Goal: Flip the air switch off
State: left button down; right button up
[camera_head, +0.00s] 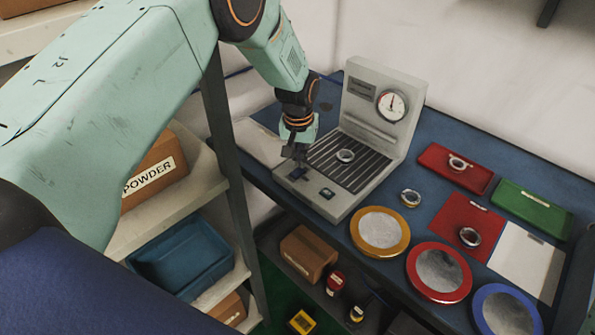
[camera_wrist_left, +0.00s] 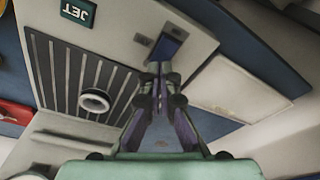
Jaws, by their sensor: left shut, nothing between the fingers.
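A grey machine (camera_head: 372,120) with a round gauge stands on the blue bench. On its front ledge is a dark blue switch (camera_head: 299,173), which also shows in the wrist view (camera_wrist_left: 167,46), partly covered by the fingertips. A second control, labelled JET in the wrist view (camera_wrist_left: 77,11), sits to its right in the head view (camera_head: 327,193). My left gripper (camera_head: 295,160) points down at the blue switch. In the wrist view its fingers (camera_wrist_left: 160,70) are together and empty, with tips at the switch's edge; I cannot tell if they touch it. My right gripper is not in view.
A metal ring (camera_head: 345,155) lies on the machine's grooved plate. Another ring (camera_head: 410,198) is on the bench beside yellow, red and blue round dishes. Red, green and white trays are at the right. A shelf with a powder box (camera_head: 155,173) stands left of the bench.

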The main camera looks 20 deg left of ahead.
aim_at(300, 169)
pick_arm(q)
jog(key=shift+f+b, duration=0.45)
jog(key=shift+f, duration=0.3)
dwell(0.4)
jog(key=shift+r, duration=0.2)
jog(key=shift+r+p, duration=2.9)
jog(key=shift+r, duration=0.5)
jog(key=shift+f, duration=0.1)
